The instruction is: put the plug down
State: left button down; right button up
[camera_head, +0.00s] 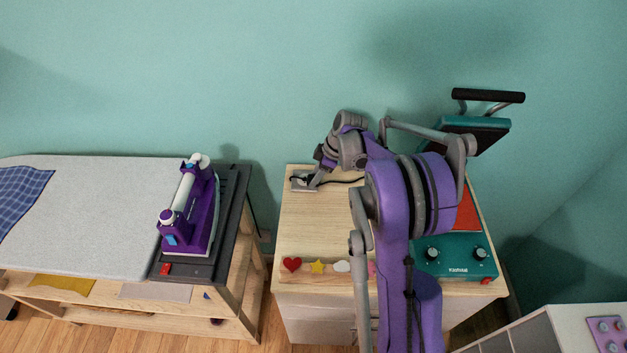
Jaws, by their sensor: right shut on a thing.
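My right gripper (315,178) points down at the back left of the wooden cabinet top (312,220). It is shut on the plug, which is small, dark and mostly hidden by the fingers. A black cord (345,181) runs from there to the right, behind my arm, towards the teal heat press (456,262). A small grey socket plate (298,184) lies at the gripper, on the cabinet top. I cannot tell whether the plug touches it. My left gripper is out of view.
The heat press stands open on the right, partly behind my purple arm. Heart, star and other shapes (292,264) line the cabinet's front edge. A purple iron (189,212) stands on the ironing board's dark end (228,215) at left. The middle-left cabinet top is clear.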

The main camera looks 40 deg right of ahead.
grip_shut()
jog(key=shift+r, duration=0.1)
